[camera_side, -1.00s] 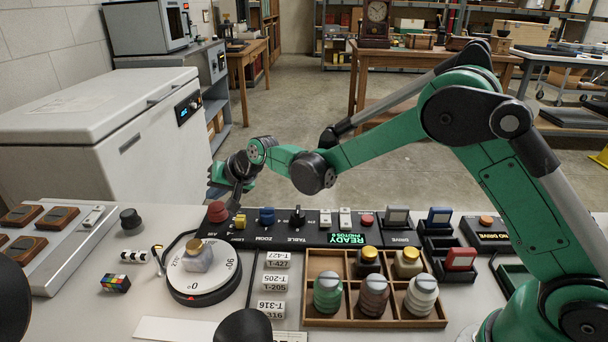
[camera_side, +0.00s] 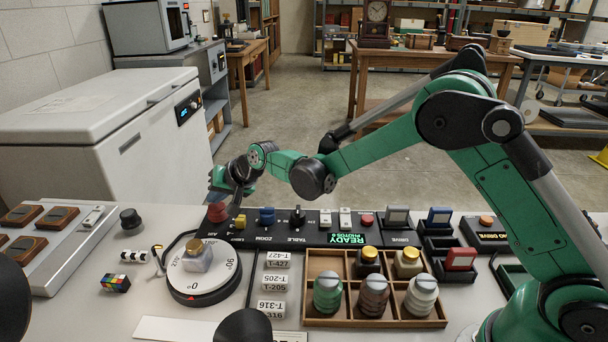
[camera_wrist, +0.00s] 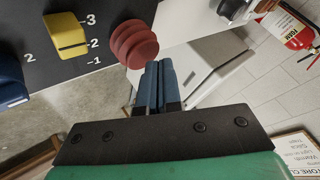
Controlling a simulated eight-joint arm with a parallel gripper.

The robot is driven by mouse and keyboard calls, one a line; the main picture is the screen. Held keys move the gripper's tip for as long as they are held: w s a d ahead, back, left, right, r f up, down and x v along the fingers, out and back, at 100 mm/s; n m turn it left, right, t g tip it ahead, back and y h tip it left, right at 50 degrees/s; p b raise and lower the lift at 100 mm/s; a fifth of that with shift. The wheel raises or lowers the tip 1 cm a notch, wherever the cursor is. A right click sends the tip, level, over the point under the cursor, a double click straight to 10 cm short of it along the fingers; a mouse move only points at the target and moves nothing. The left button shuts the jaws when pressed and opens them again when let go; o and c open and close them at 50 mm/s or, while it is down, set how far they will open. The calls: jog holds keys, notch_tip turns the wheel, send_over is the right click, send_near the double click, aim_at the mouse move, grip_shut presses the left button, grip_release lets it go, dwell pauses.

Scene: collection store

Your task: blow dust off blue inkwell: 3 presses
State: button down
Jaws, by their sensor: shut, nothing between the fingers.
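The inkwell (camera_side: 197,257), a small pale grey-blue bottle with a yellow cap, stands upright on the white round turntable (camera_side: 182,281) in the side view. A red, ribbed, rounded button (camera_side: 217,213) sits at the left end of the black control panel, by a label that seems to read AIR. It also shows in the wrist view (camera_wrist: 134,43). My gripper (camera_side: 233,199) is shut and empty, close behind the red button. In the wrist view its blue-grey fingertips (camera_wrist: 159,66) overlap the button's lower edge; I cannot tell whether they touch it.
Beside the red button are a yellow slider (camera_side: 240,222) and a blue knob (camera_side: 267,216). A wooden tray (camera_side: 313,263) with several bottles stands to the right. A thin dark hose or cable curves beside the turntable. Behind the panel is open floor.

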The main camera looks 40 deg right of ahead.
aim_at(219, 207)
jog(key=shift+f, duration=0.75)
dwell(0.8)
jog(key=shift+r, duration=1.2)
jog(key=shift+r, duration=2.5)
